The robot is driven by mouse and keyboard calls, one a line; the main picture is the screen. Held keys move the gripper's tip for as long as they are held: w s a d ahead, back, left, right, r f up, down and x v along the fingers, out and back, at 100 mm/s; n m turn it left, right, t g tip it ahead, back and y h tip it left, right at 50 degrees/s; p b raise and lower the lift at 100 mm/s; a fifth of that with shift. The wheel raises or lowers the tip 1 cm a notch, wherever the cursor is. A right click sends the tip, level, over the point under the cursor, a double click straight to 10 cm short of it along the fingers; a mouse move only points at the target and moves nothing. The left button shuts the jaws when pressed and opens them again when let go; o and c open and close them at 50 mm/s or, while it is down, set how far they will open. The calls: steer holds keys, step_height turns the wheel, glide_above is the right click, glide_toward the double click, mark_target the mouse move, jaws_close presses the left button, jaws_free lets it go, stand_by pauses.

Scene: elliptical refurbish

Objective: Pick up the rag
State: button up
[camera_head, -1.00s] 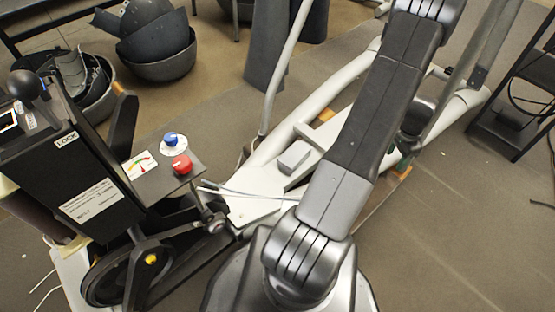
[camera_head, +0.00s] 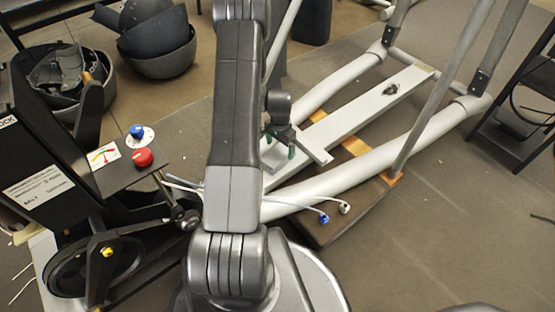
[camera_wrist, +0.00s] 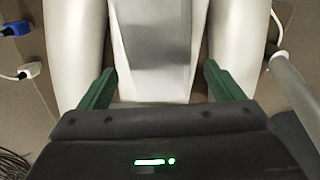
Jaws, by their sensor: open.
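I cannot surely identify a rag in these frames. My gripper (camera_wrist: 160,72) is open, its two green fingers apart and nothing visibly held between them. In the wrist view a darker grey patch (camera_wrist: 157,60) lies on a pale surface between the fingers; I cannot tell if it is cloth or a block. In the head view my gripper (camera_head: 280,145) is low over the pale frame of the elliptical machine (camera_head: 350,112), partly hidden by my arm. My arm covers part of the frame.
Cables end in a blue plug (camera_head: 324,218) and a white plug (camera_head: 344,207) beside the frame. A console with a red knob (camera_head: 143,157) and a flywheel (camera_head: 92,258) stands left. Grey bowl-shaped parts (camera_head: 158,50) lie behind. A black rack (camera_head: 520,110) stands right, with open floor before it.

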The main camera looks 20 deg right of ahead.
mark_target(281, 152)
step_height(281, 152, down, 5)
steer(key=shift+s+r+b, duration=0.15)
steer(key=shift+r+b, duration=0.05)
steer(key=shift+b, duration=0.7)
steer(key=shift+r, duration=0.1)
steer(key=c, duration=1.1)
steer(key=shift+o, duration=0.2)
step_height(281, 152, up, 10)
steer(key=p, duration=0.3)
steer(key=shift+p, duration=0.35)
